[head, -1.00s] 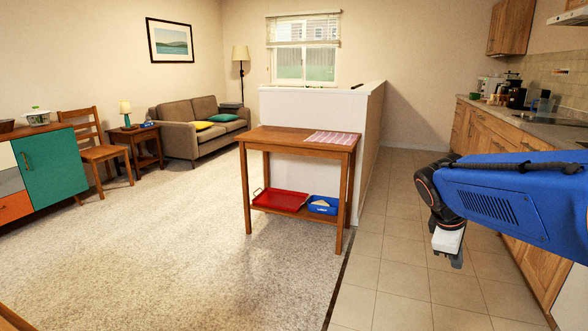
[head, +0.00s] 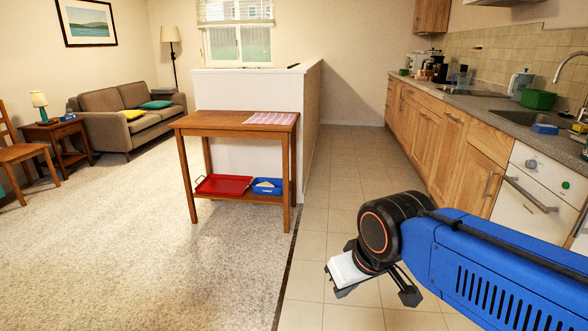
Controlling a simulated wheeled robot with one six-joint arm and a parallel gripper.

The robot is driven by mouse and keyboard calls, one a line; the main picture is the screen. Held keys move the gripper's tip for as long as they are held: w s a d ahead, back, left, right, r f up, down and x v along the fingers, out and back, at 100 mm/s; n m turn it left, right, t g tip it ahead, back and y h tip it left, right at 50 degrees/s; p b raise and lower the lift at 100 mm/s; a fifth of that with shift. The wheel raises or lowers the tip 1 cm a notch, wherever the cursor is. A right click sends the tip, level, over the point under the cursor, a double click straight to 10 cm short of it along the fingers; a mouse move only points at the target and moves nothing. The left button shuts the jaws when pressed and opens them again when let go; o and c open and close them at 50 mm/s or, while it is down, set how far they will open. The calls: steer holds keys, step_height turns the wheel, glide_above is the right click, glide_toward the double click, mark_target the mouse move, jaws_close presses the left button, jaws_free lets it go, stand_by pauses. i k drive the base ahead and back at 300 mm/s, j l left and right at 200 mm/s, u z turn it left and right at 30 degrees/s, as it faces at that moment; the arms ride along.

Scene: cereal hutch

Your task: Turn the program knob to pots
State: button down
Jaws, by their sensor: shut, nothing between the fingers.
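A white built-in appliance front (head: 522,208) stands at the right under the counter, with a dark bar handle. The knob's setting and labels are too small to read. My gripper (head: 376,288) hangs over the tiled floor at the lower right, well left of the appliance and apart from it. It is shut and empty, and my blue arm reaches in from the right edge.
Wooden cabinets (head: 433,130) line the right wall. The counter holds a sink (head: 520,117), a green tub (head: 538,99) and a kettle. A wooden table (head: 222,121) stands at centre beside a half wall (head: 245,92). The tiled aisle (head: 345,170) is clear.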

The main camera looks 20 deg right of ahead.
mark_target(529, 164)
steer(key=z, duration=2.05)
